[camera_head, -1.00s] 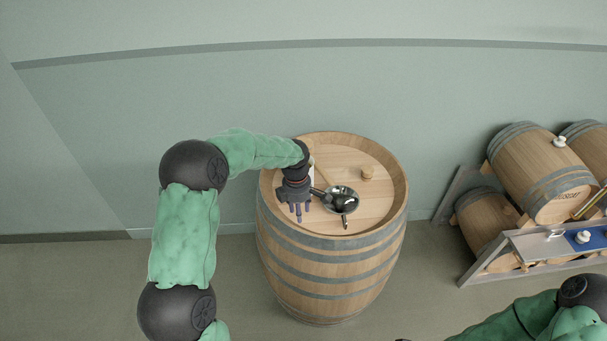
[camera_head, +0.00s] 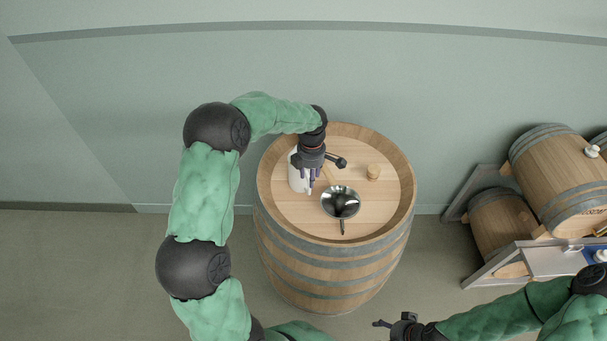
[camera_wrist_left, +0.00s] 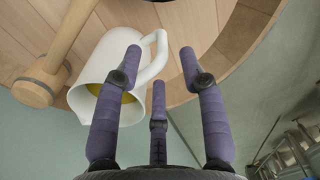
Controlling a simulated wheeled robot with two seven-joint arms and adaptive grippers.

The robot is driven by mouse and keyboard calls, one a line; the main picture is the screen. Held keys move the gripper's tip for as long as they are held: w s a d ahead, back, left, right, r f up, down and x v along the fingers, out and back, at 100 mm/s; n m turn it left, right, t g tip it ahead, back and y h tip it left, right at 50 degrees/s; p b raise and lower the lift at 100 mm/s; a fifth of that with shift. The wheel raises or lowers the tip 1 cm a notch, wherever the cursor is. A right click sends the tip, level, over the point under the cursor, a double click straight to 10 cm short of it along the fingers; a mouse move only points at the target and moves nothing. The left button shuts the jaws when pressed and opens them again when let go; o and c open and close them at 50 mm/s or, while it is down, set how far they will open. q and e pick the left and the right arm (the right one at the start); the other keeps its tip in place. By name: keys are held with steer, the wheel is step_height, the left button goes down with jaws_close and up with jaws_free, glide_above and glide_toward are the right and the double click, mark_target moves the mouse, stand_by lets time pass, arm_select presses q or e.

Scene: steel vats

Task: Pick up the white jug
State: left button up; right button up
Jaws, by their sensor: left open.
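The white jug (camera_head: 295,180) stands on the left part of the barrel top, partly hidden under my left gripper (camera_head: 312,174). In the left wrist view the jug (camera_wrist_left: 88,72) shows its open mouth with something yellow inside, and its handle points right. My left gripper (camera_wrist_left: 160,72) is open. Its left finger overlaps the jug and handle in the picture, and its other fingers lie right of and below the handle. I cannot tell whether any finger touches the jug. My right gripper (camera_head: 382,323) is low in the head view, away from the barrel; its opening is unclear.
The upright barrel (camera_head: 330,262) has a raised rim. A shiny metal funnel-like bowl (camera_head: 341,201) and a small wooden piece (camera_head: 373,172) lie on its top. A wooden mallet (camera_wrist_left: 38,86) is beside the jug. Racked barrels (camera_head: 565,178) stand at the right.

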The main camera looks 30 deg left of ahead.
mark_target(309, 194)
arm_select(q)
steer(key=shift+w+f, duration=0.2)
steer(key=shift+f, duration=0.95)
steer(key=shift+s+f, duration=0.15)
steer(key=shift+f, duration=0.25)
step_height(309, 194, down, 4)
steer(key=shift+s+f, duration=0.1)
steer(key=shift+s, duration=0.05)
jaws_close()
steer(key=shift+a+r, duration=0.1)
steer(key=shift+r, duration=0.1)
